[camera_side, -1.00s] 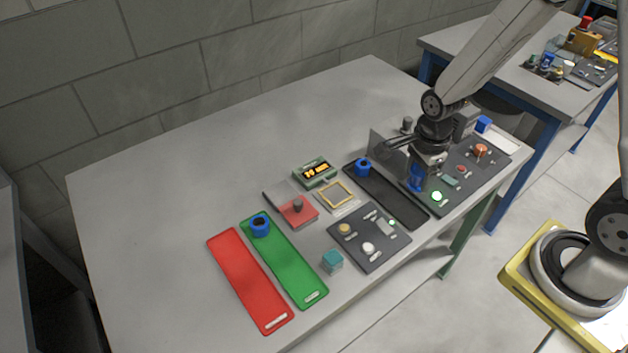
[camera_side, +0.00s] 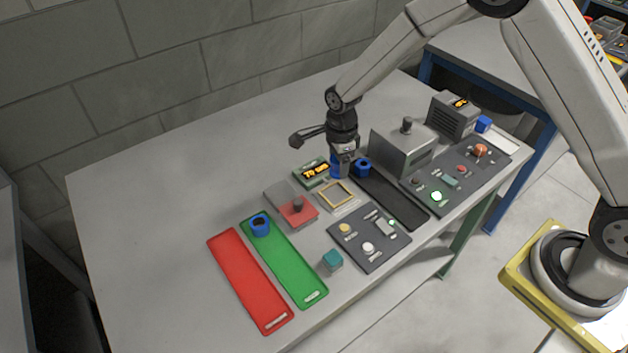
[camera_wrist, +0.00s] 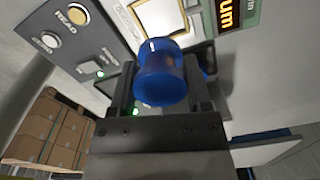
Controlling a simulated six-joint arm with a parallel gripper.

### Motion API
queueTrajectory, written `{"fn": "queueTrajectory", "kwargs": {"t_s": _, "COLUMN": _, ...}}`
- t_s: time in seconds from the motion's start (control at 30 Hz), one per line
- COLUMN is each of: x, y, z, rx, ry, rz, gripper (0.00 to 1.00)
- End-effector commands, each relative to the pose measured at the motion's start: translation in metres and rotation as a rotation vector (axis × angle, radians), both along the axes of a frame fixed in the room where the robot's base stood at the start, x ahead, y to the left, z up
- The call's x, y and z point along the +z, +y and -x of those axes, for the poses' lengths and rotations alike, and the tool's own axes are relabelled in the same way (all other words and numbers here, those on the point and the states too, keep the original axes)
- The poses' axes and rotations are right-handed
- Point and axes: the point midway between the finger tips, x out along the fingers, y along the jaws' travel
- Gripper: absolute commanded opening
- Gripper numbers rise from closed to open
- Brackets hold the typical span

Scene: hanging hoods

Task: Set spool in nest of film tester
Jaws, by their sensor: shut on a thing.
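My gripper (camera_side: 341,153) is shut on a blue spool (camera_side: 337,170), held beside the lit readout (camera_side: 316,173) of the film tester. In the wrist view the spool (camera_wrist: 162,78) sits upright between the fingers. The tester's yellow-framed square nest (camera_side: 337,195) lies just in front of the held spool and looks empty; its frame shows partly behind the spool in the wrist view. The tester's dark button panel (camera_side: 361,254) has a green light. A second blue spool (camera_side: 363,168) stands on the black mat, close to the right of the held one.
A third spool (camera_side: 260,228) stands on the green tray (camera_side: 290,273), beside the red tray (camera_side: 245,279). A grey hood (camera_side: 402,152) stands right of the black mat (camera_side: 400,203). The table's left is clear.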

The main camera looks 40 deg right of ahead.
Motion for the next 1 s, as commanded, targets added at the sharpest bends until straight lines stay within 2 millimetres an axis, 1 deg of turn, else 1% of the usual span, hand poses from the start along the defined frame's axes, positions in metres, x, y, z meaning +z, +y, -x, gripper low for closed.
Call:
{"fn": "queueTrajectory", "kwargs": {"t_s": 0.47, "x": -0.005, "y": 0.001, "z": -0.002, "rx": 0.0, "ry": 0.0, "rz": 0.0, "gripper": 0.0}}
{"fn": "queueTrajectory", "kwargs": {"t_s": 0.67, "x": -0.015, "y": 0.001, "z": -0.001, "rx": 0.0, "ry": 0.002, "rz": 0.0, "gripper": 0.0}}
{"fn": "queueTrajectory", "kwargs": {"t_s": 1.0, "x": -0.038, "y": 0.001, "z": -0.002, "rx": 0.0, "ry": 0.0, "rz": 0.0, "gripper": 0.0}}
